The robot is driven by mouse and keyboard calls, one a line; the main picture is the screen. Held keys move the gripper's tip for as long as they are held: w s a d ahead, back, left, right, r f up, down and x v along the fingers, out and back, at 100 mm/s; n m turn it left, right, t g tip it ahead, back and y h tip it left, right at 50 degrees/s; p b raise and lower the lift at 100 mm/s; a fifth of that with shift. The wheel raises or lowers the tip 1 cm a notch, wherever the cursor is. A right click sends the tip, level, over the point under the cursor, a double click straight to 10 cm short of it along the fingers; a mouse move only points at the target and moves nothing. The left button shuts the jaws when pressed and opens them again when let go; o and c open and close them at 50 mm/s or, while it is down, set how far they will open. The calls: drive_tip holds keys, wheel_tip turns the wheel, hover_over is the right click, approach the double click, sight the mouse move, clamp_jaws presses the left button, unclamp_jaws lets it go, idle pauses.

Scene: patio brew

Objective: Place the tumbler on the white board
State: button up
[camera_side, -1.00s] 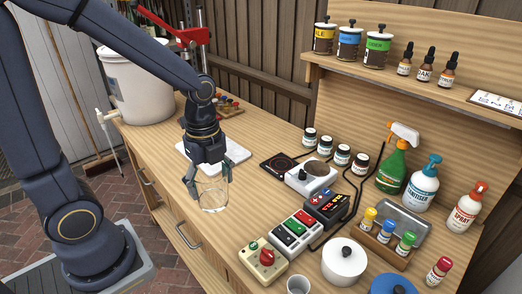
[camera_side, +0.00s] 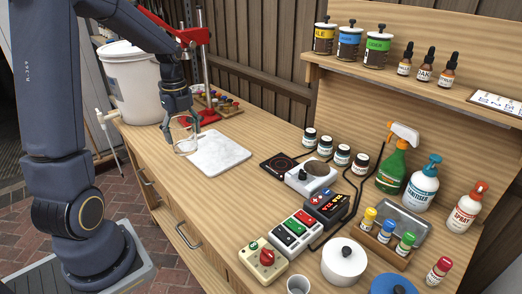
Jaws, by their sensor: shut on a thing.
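The tumbler (camera_side: 184,147) is clear glass, and my gripper (camera_side: 183,135) is shut on it. It is at the left edge of the white board (camera_side: 220,155), partly overlapping the board's corner in this view. I cannot tell whether its base touches the board or the table, or hangs above them. The white board is a flat marbled rectangle lying on the wooden table, and its top is bare.
A big white bucket (camera_side: 135,85) with a tap stands behind my gripper at the left. A red capping stand (camera_side: 195,40) and a tray of small caps (camera_side: 222,106) are behind the board. A black coaster-like plate (camera_side: 279,164) lies to its right.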

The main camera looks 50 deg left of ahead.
drive_tip(key=w+a+f, duration=0.2)
drive_tip(key=w+f, duration=0.1)
drive_tip(key=w, duration=0.1)
drive_tip(key=w+a+f, duration=0.2)
drive_tip(key=w+f, duration=0.1)
drive_tip(key=w, duration=0.1)
drive_tip(key=w+a+f, duration=0.2)
drive_tip(key=w+f, duration=0.2)
drive_tip(key=shift+a, duration=0.1)
drive_tip(key=shift+f, duration=1.4)
drive_tip(key=shift+f, duration=0.15)
drive_tip(key=o, duration=1.3)
